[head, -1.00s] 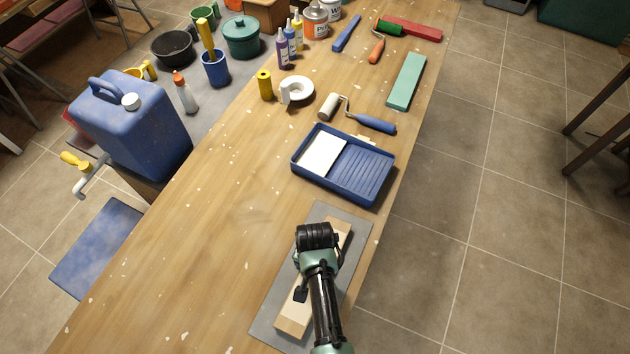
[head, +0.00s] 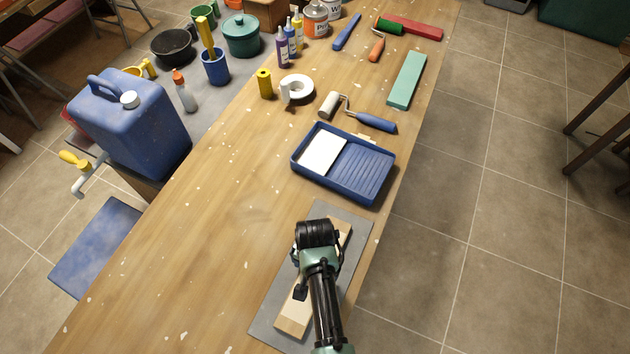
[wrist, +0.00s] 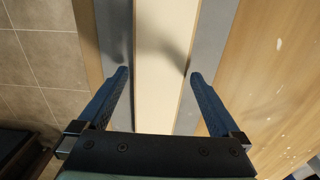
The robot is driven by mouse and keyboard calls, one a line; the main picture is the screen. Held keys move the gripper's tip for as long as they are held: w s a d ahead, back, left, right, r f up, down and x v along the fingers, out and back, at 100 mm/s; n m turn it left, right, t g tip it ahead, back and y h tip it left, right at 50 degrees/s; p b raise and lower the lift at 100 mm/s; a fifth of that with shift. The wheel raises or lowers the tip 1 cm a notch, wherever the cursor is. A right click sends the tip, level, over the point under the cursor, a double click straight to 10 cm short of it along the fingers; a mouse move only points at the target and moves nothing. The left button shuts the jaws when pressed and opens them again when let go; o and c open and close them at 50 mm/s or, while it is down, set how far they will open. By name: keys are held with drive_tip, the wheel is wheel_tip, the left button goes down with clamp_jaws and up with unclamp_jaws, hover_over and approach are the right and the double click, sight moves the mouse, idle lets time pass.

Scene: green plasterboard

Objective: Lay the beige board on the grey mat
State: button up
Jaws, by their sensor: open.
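The beige board (head: 292,318) lies lengthwise on the grey mat (head: 267,327) at the front of the workbench, with mat showing along both of its long sides. My gripper (head: 318,240) is over the board and hides its middle. In the wrist view my gripper (wrist: 159,73) is open, with one blue finger on each side of the board (wrist: 163,50). Gaps show between the fingers and the board's edges, and the grey mat (wrist: 207,45) shows beneath. How high the fingertips are above the mat is hard to tell.
A blue paint tray (head: 368,178) stands just beyond the mat. A paint roller (head: 370,122), a white tape roll (head: 296,88) and a green board (head: 406,82) lie farther back. The bench's right edge runs close to the mat. Bare wood (head: 190,240) is free to the left.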

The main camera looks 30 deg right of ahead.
wheel_tip(320, 180, up, 11)
drive_tip(key=shift+r+b, duration=0.15)
drive_tip(key=shift+b, duration=0.3)
idle(0.4)
